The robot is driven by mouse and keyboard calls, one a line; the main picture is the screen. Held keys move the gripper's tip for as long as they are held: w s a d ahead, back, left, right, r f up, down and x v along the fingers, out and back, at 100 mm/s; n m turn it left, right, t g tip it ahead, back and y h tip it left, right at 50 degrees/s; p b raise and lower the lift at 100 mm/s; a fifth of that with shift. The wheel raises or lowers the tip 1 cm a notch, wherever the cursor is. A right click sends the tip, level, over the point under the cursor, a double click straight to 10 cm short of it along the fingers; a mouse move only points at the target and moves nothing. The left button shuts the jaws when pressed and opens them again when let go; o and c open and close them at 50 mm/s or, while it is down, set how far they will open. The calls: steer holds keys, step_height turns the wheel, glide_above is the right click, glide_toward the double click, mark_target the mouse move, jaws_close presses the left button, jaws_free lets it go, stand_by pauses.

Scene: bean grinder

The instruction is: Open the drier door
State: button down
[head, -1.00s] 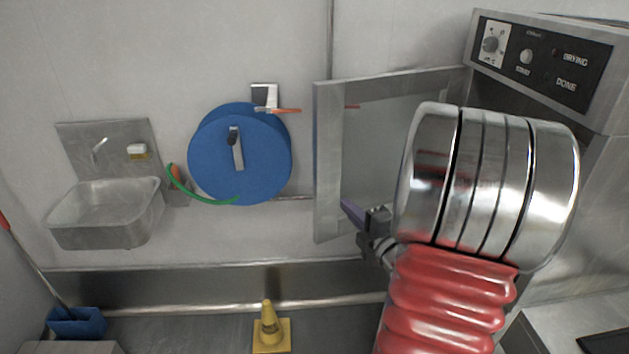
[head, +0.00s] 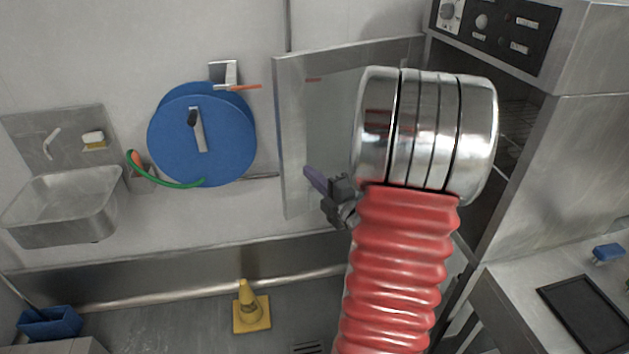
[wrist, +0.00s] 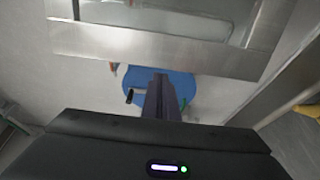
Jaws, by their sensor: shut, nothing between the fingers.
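The drier (head: 565,130) is the steel cabinet at the right of the head view, with a black control panel (head: 490,32). Its glazed, steel-framed door (head: 290,140) stands swung wide open to the left, and the dark inside with a wire rack (head: 516,118) shows. My gripper (head: 312,178) is shut and empty, in front of the lower part of the door in the head view. My arm hides part of the door and of the opening. In the wrist view the door frame (wrist: 150,47) crosses the top, and my shut fingers (wrist: 160,85) point toward it. Whether they touch it I cannot tell.
A blue hose reel (head: 225,140) and a steel sink (head: 65,205) are on the wall at left. A yellow cone (head: 250,308) stands on the floor. A worktop with a black tray (head: 588,312) is at lower right.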

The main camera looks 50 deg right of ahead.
mark_target(287, 151)
steer(key=x, duration=1)
steer(key=shift+d, duration=0.1)
